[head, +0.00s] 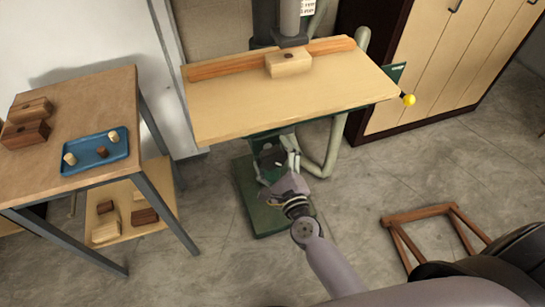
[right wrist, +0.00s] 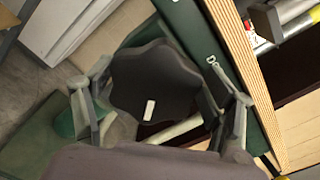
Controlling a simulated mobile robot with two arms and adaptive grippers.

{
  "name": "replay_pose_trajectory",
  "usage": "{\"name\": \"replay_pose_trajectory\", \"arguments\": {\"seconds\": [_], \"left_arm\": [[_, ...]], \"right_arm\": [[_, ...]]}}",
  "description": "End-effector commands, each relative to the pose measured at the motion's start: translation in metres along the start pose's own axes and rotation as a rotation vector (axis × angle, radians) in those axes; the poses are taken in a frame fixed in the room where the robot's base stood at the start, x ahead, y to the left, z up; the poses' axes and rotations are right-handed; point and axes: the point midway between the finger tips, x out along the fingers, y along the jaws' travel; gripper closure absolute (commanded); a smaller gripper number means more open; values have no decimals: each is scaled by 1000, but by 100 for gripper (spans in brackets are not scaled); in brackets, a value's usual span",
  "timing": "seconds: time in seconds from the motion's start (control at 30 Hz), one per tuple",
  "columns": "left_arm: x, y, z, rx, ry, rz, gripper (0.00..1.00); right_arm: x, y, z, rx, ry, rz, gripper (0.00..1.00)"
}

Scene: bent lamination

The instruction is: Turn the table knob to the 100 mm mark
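The table knob (right wrist: 155,78) is a dark, lobed hand knob with a short white mark on its face. In the right wrist view it sits between the two fingers of my right gripper (right wrist: 158,85), one on each side. The fingers are spread about the knob's width; I cannot tell whether they touch it. In the head view my right gripper (head: 276,165) is below the front edge of the wooden machine table (head: 235,112), where the knob is mostly hidden. I cannot read a millimetre scale or its 100 mm mark. My left gripper is not in view.
A wooden fence (head: 225,67) and a block (head: 288,64) lie on the machine table. A yellow ball (head: 408,100) is at its right corner. A side table (head: 90,92) with a blue tray (head: 84,158) stands left; a wooden stool (head: 420,214) is on the floor at right.

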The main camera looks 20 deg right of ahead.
Motion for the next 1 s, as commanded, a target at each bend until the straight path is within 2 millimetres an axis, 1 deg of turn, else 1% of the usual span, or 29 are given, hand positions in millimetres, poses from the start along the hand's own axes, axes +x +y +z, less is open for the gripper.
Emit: {"name": "replay_pose_trajectory", "arguments": {"seconds": [0.03, 0.23, 0.63, 0.73, 0.87, 0.97, 1.0], "left_arm": [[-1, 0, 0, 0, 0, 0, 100], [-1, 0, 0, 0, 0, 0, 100], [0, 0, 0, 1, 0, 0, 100], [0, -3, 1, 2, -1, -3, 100], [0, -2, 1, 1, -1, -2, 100], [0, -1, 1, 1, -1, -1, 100], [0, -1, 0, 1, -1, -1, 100]], "right_arm": [[2, -10, 4, -1, -5, -22, 24], [2, -9, 2, -2, -2, -20, 11], [0, -5, 0, -2, 0, -11, 11], [-1, -4, 0, -2, 0, -9, 11], [-12, -3, -1, -5, 1, -7, 11], [-30, -3, 0, -4, 0, -5, 11], [-39, -2, -1, -5, 1, -4, 11]]}}
